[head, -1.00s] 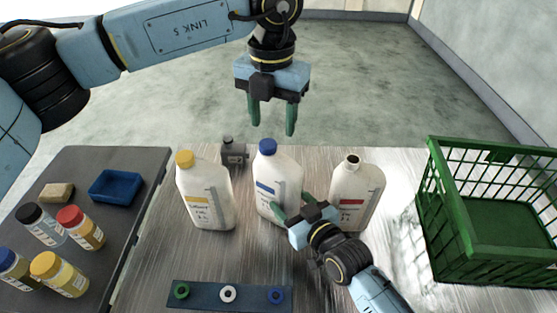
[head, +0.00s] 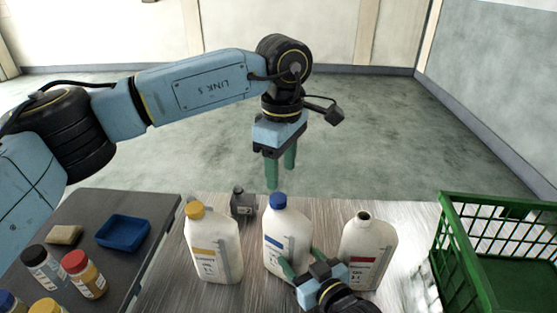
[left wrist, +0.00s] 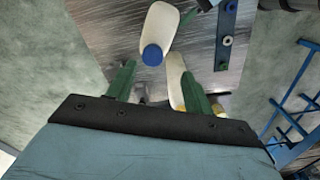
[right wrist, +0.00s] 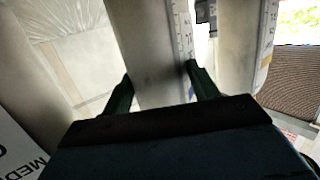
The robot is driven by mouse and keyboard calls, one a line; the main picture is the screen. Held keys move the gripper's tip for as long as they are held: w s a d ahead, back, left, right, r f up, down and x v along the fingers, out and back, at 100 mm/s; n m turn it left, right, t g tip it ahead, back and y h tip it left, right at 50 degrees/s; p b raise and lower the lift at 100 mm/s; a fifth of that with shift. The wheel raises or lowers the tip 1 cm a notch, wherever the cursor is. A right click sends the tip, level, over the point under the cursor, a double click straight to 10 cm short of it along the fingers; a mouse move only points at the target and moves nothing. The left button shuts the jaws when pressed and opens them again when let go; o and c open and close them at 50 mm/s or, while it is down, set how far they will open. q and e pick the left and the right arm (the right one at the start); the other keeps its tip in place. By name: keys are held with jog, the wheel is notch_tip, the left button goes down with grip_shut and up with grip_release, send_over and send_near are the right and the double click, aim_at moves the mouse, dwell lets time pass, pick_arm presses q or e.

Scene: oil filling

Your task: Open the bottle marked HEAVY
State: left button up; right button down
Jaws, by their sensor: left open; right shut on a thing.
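A white bottle with a blue cap (head: 278,201) and a blue label stands upright on the table between two similar bottles. My right gripper (head: 302,273) is shut on this blue-capped bottle (right wrist: 158,50), low on its body. My left gripper (head: 281,180) is open and empty, pointing down above the blue cap, which also shows in the left wrist view (left wrist: 152,55), apart from the fingers. A yellow-capped bottle (head: 212,247) stands to its left. An uncapped bottle (head: 367,248) with a red label stands to its right. I cannot read HEAVY on any label.
A small grey container (head: 243,204) stands behind the bottles. A green crate (head: 470,262) is at the right. A dark side table (head: 150,212) at the left holds a blue tray (head: 123,231), a sponge (head: 65,234) and several small jars (head: 84,275).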

aim_at(278, 198)
pick_arm(q)
jog(key=m, duration=0.5)
jog(key=shift+w+a+m, duration=0.1)
jog(key=shift+w+m, duration=0.15)
jog(key=shift+m, duration=0.05)
jog(key=m, duration=0.3)
jog(key=shift+w+m, duration=0.15)
jog(key=shift+m, duration=0.15)
jog(key=m, duration=0.5)
jog(key=shift+w+a, duration=0.15)
jog(key=shift+w, duration=0.05)
jog(key=m, duration=0.3)
jog(key=shift+w+f, duration=0.1)
jog(key=shift+w, duration=0.05)
jog(key=shift+m, duration=0.3)
jog(key=shift+a+f, duration=0.1)
jog(key=shift+f, duration=3.85)
jog(key=shift+c, duration=0.4)
